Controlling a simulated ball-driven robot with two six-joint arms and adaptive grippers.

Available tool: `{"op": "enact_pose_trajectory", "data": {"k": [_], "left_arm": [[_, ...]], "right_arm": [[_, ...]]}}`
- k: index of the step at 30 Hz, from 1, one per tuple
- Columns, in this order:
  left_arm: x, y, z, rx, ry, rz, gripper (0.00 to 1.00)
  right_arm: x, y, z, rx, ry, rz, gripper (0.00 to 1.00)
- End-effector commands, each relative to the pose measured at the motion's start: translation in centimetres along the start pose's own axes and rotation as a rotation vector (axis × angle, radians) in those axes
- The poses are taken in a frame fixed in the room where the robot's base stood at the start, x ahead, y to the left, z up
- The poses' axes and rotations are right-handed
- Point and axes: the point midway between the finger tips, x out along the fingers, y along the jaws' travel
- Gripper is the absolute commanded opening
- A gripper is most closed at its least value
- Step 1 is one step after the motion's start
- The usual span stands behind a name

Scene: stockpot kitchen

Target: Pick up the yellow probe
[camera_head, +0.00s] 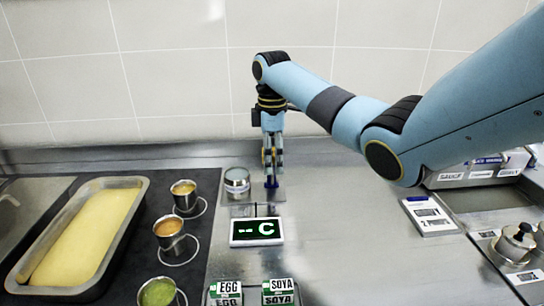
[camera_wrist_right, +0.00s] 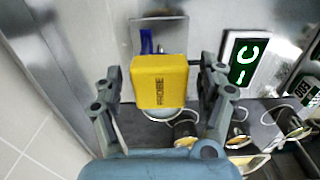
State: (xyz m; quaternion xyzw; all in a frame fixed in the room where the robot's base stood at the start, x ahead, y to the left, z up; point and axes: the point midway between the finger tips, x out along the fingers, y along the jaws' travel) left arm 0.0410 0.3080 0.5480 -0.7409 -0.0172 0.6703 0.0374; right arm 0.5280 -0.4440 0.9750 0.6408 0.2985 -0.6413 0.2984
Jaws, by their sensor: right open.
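The yellow probe (camera_wrist_right: 160,80), a block with dark lettering, shows large in the right wrist view, between the two fingers of my right gripper (camera_wrist_right: 162,92). The fingers stand open, with a gap on each side of the block. In the head view my right gripper (camera_head: 272,160) points down over a small metal plate (camera_head: 239,197) on the counter; I cannot make out the yellow probe there. A blue upright piece (camera_head: 271,182) shows just below the fingertips, and also beyond the probe in the wrist view (camera_wrist_right: 147,42). My left gripper is not in view.
A display reading "-- C" (camera_head: 257,231) lies in front of the plate. A lidded round tin (camera_head: 237,180) stands close left of my gripper. Several small soup pots and a long tray (camera_head: 141,184) stand further left.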

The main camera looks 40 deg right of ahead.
Motion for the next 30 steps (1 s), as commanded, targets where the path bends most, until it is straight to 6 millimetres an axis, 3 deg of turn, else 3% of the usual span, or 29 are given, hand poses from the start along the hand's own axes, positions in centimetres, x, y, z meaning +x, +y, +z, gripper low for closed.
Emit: {"op": "enact_pose_trajectory", "data": {"k": [5, 19, 26, 30], "left_arm": [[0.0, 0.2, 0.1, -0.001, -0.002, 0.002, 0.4], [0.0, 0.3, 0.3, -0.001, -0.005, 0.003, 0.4], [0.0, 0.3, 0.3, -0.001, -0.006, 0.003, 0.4], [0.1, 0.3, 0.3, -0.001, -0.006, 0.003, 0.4]], "right_arm": [[0.0, 0.0, 0.0, 0.0, 0.0, 0.0, 0.75], [0.0, 0.0, 0.0, 0.0, 0.0, 0.0, 0.14], [-0.2, 0.0, 0.0, 0.0, 0.0, 0.001, 0.13], [-1.6, 0.1, 0.0, 0.001, 0.002, 0.004, 0.13]]}}
